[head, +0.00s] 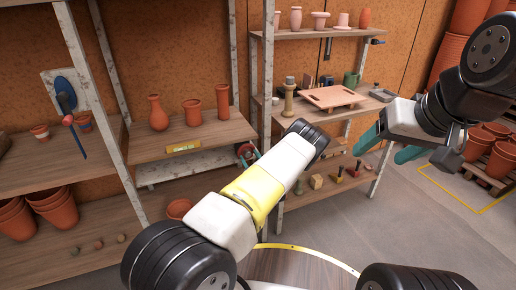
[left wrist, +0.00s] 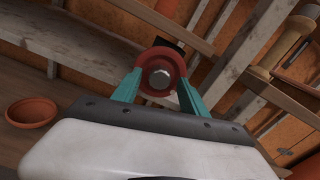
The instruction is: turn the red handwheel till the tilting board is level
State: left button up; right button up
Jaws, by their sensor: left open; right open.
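The red handwheel (left wrist: 164,66), with a hex bolt at its centre, sits between the two teal fingers of my left gripper (left wrist: 160,92) in the left wrist view. The fingers are open, one on each side of the wheel; I cannot tell whether they touch it. In the head view the handwheel (head: 243,149) shows at the right end of the tilting board (head: 150,150), partly hidden. A yellow spirit level (head: 183,147) lies at the board's front edge; its bubble is too small to read. My right gripper (head: 388,146) is open and empty at the right.
Three terracotta vessels, one a bottle (head: 158,113), stand on the board. A pale beam (head: 195,165) runs below it. A rack at the right holds a pink-topped board (head: 333,97) and tools. A small bowl (head: 179,208) sits lower down.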

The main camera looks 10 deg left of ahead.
pick_arm(q)
jog(key=shift+w+a, duration=0.2)
jog(key=shift+c, duration=0.2)
grip_shut()
jog(key=shift+d+m, duration=0.1)
jog(key=shift+m, duration=0.4)
jog(key=shift+m, duration=3.1)
